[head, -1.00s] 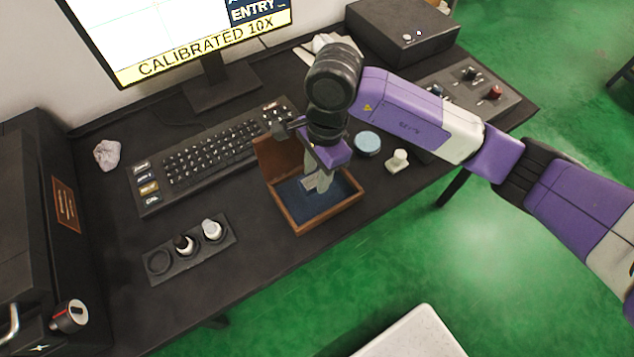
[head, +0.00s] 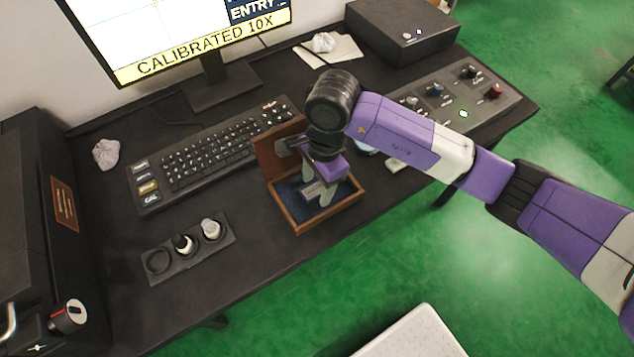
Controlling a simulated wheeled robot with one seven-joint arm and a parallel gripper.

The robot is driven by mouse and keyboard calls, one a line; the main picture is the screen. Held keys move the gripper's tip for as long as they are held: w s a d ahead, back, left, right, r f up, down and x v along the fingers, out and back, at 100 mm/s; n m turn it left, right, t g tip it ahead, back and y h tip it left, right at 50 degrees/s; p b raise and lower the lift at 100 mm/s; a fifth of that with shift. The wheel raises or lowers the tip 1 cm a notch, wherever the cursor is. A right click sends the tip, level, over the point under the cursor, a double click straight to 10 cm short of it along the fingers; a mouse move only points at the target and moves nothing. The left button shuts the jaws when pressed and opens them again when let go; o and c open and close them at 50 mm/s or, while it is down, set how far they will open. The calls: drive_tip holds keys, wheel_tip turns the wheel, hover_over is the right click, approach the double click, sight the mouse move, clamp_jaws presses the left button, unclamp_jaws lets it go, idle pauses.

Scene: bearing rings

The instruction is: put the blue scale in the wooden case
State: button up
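The wooden case (head: 299,228) stands open near the table's front edge, its lid raised at the back left and a dark blue lining inside. My gripper (head: 317,192) points down into the case; its two pale fingers look spread apart. A small grey piece shows between or behind the fingers, and I cannot tell whether it is part of the gripper or a separate thing. I cannot clearly make out a blue scale; the fingers and wrist hide part of the case's inside. A light blue disc (head: 364,151) lies right of the case, mostly hidden behind my arm.
A keyboard (head: 213,152) lies behind the case. A holder (head: 187,262) with white-topped pieces is to the left. A small pale item (head: 394,166) is right of the case. A control panel (head: 455,104) and dark box (head: 402,32) stand at the back right.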

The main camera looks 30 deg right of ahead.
drive_tip(key=shift+r, duration=0.1)
wheel_tip(320, 180, up, 12)
drive_tip(key=d, duration=0.1)
drive_tip(key=shift+d, duration=0.2)
idle(0.4)
